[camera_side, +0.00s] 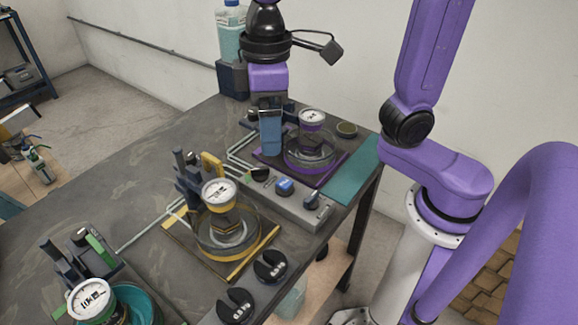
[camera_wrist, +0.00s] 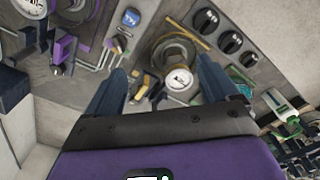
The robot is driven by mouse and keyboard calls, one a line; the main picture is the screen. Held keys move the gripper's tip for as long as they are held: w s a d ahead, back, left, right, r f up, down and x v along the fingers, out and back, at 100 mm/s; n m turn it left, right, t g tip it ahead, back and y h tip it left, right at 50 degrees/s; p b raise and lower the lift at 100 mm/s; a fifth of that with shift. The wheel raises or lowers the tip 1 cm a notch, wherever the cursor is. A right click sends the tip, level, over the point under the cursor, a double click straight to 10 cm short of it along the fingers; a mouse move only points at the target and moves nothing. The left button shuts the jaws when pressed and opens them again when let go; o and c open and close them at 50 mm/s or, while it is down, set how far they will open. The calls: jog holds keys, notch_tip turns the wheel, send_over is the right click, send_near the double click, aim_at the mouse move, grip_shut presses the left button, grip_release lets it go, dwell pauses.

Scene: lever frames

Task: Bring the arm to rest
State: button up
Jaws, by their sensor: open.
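My gripper (camera_side: 271,138) hangs pointing down over the far end of the workbench, in front of the frame with the purple base (camera_side: 327,176), partly hiding it. In the wrist view my gripper (camera_wrist: 163,72) has its two blue-grey fingers wide apart, with nothing held between them. The frame with the yellow base (camera_side: 178,235) stands mid-bench with a yellow lever (camera_side: 212,164) and a white gauge (camera_side: 219,192). The frame with the green lever (camera_side: 103,250) is at the near left. A purple lever (camera_wrist: 64,48) shows in the wrist view.
A grey panel (camera_side: 318,221) with a blue button and a switch lies along the bench's right side. Black round dials (camera_side: 270,265) sit nearer. A bottle (camera_side: 230,35) stands at the back corner. Bare bench top (camera_side: 110,185) lies to the left.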

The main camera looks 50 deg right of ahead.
jog(key=s+d+f+n, duration=0.3)
jog(key=s+d+f, duration=0.6)
jog(key=s+d, duration=0.3)
jog(key=shift+s+d+n, duration=0.2)
jog(key=shift+s+n, duration=0.1)
jog(key=shift+n, duration=0.1)
jog(key=shift+a+r, duration=0.1)
dwell(0.7)
jog(key=m, duration=0.7)
send_near(219, 190)
notch_tip(219, 190, down, 8)
jog(key=shift+w+a+r, duration=0.1)
